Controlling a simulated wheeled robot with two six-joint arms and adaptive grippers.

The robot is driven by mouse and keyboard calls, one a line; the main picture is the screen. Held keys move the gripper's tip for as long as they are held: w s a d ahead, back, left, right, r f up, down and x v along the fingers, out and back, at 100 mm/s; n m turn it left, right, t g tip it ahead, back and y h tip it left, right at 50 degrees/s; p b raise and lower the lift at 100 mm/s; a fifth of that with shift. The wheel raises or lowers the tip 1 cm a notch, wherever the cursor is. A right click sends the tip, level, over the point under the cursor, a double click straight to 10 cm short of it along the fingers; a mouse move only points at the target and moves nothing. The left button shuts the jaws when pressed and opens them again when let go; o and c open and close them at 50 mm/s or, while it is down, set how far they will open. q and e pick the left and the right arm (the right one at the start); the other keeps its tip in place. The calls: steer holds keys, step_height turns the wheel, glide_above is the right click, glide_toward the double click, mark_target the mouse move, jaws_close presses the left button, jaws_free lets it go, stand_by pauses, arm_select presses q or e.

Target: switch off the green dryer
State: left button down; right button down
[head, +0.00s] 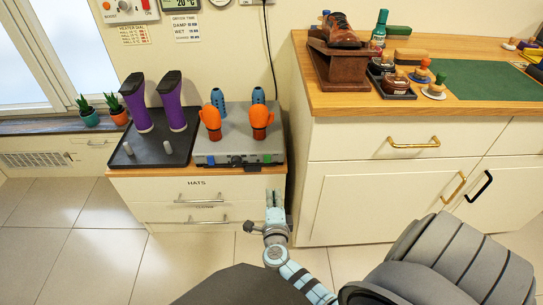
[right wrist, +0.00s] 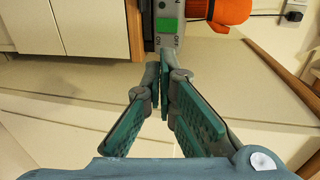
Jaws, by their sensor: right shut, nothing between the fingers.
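My right gripper (head: 274,198) is shut and empty, in front of and below the dryer's right front corner. In the right wrist view its fingertips (right wrist: 163,72) point toward the panel, apart from the switch. My left gripper is not in view.
A black tray (head: 125,152) with two purple boots (head: 170,105) stands left of the dryer. The taller cabinet (head: 350,140) rises close on the right, with shoe-care things on top. A drawer handle (head: 199,199) is left of the gripper. The tiled floor (head: 100,245) is clear at left.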

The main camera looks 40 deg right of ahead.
mark_target(267, 160)
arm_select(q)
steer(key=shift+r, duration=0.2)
arm_select(e)
steer(key=shift+r, duration=0.15)
